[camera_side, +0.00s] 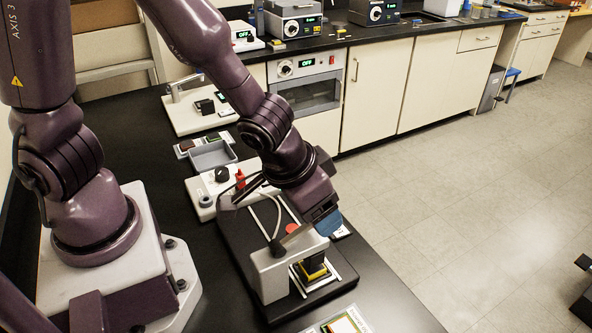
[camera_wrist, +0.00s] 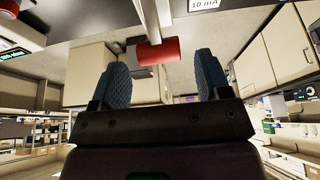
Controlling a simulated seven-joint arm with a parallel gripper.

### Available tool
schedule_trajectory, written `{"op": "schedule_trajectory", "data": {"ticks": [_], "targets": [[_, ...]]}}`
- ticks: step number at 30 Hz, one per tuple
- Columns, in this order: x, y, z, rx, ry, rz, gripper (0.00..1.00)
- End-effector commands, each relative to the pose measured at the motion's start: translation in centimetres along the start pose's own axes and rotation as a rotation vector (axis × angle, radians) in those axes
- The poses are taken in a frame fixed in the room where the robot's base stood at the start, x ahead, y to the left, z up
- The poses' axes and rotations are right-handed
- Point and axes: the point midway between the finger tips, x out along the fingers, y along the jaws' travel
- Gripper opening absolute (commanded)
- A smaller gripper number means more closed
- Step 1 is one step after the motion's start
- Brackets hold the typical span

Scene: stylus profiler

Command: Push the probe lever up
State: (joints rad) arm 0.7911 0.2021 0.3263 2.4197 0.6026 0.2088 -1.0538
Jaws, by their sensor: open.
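The profiler stands on the black bench in the side view, with a grey bridge (camera_side: 270,275) over its dark base (camera_side: 243,250). A red part (camera_side: 292,229) shows behind the bridge, partly hidden; it looks like the probe lever's end. A dark block with yellow (camera_side: 313,270) sits under the bridge. My gripper (camera_side: 328,222) reaches down over the profiler, with blue fingertips. In the wrist view my gripper (camera_wrist: 162,62) is open and empty. A red cylinder on a light rod (camera_wrist: 158,53) appears between and beyond the fingertips; I cannot tell whether they touch it.
A white device with a black knob (camera_side: 222,174) and a grey tray (camera_side: 212,155) stand behind the profiler. A printed card (camera_side: 343,322) lies at the front. The bench right of the front card is clear. Cabinets with instruments line the back.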

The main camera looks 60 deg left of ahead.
Motion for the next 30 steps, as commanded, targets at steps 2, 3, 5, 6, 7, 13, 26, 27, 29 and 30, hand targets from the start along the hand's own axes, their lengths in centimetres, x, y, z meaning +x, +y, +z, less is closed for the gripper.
{"op": "schedule_trajectory", "data": {"ticks": [2, 3, 5, 6, 7, 13, 26, 27, 29, 30], "targets": [[-1.5, 0.0, -0.1, -0.003, 0.006, 0.006, 0.7], [-2.3, 0.0, -0.1, -0.004, 0.006, 0.006, 0.7], [-3.4, 0.0, -0.1, -0.003, 0.005, 0.005, 0.7], [-4.2, 0.0, -0.1, -0.003, 0.006, 0.005, 0.7], [-4.8, 0.0, -0.1, -0.004, 0.006, 0.005, 0.7], [-8.3, 0.0, -0.1, -0.003, 0.004, 0.004, 0.7], [-11.0, -0.1, 0.1, -0.001, -0.001, -0.002, 0.7], [-10.9, -0.1, 0.1, -0.001, -0.001, -0.002, 0.7], [-10.9, -0.1, 0.0, -0.001, -0.001, -0.001, 0.7], [-10.9, -0.1, 0.0, -0.001, -0.001, -0.001, 0.7]]}}
